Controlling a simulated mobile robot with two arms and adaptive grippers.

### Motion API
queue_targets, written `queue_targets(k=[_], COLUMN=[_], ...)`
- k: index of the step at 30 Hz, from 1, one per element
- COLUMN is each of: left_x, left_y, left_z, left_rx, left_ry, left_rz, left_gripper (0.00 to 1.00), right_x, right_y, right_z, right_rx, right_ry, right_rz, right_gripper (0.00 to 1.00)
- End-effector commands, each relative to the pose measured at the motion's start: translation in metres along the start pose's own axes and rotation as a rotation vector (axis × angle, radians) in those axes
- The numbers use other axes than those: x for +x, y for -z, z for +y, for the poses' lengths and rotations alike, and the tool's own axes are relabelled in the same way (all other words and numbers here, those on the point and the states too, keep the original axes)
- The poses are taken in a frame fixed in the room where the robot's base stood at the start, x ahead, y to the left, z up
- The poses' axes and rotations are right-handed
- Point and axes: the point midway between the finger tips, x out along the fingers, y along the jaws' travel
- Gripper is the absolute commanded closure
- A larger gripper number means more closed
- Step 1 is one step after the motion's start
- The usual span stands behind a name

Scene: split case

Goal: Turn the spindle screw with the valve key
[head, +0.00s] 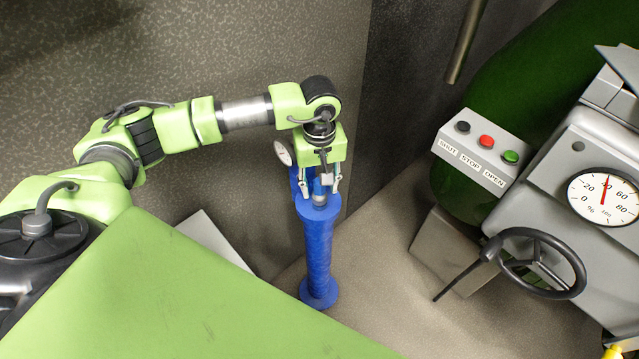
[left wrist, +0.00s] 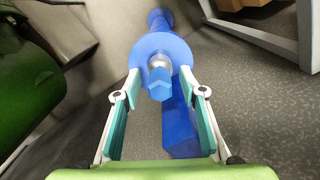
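A blue flanged column (head: 318,250) stands on the floor below my left gripper. A short silver shaft with a faceted blue head, which looks like the spindle screw (left wrist: 160,84), rises from its top flange. My left gripper (head: 320,190) is open and points down over the column top. In the left wrist view the teal-padded fingers of the gripper (left wrist: 162,100) stand on both sides of the blue head, with gaps visible. I cannot make out a separate valve key. My right gripper is not in view.
A blue block (left wrist: 181,125) stands close beside the column. To the right are a grey machine with a handwheel (head: 541,263), a gauge (head: 604,196), and a button panel (head: 482,150) before a green tank. A dark wall (head: 395,90) rises behind. Sandy floor in front looks clear.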

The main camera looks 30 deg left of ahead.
Motion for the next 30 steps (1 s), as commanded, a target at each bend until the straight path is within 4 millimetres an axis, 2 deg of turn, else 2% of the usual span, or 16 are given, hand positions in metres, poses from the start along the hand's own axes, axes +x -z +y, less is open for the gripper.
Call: queue_targets(k=[5,8,21,25,30], left_x=[-0.002,-0.012,-0.099,-0.114,-0.12], left_y=[0.0,0.001,0.001,0.0,0.0], left_z=[0.0,0.0,0.0,0.0,0.0], left_rx=[0.0,0.0,0.0,0.0,0.0], left_ry=[0.0,-0.001,-0.002,-0.001,-0.001], left_rz=[0.0,0.001,0.003,0.001,0.001], left_gripper=[0.62,0.62,0.62,0.62,0.62], right_x=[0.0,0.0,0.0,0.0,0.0], right_y=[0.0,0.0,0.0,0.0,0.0], right_z=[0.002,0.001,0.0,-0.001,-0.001], right_rx=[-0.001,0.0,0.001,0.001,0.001], right_ry=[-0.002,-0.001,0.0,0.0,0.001], right_rz=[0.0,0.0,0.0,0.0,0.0], right_gripper=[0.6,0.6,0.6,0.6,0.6])
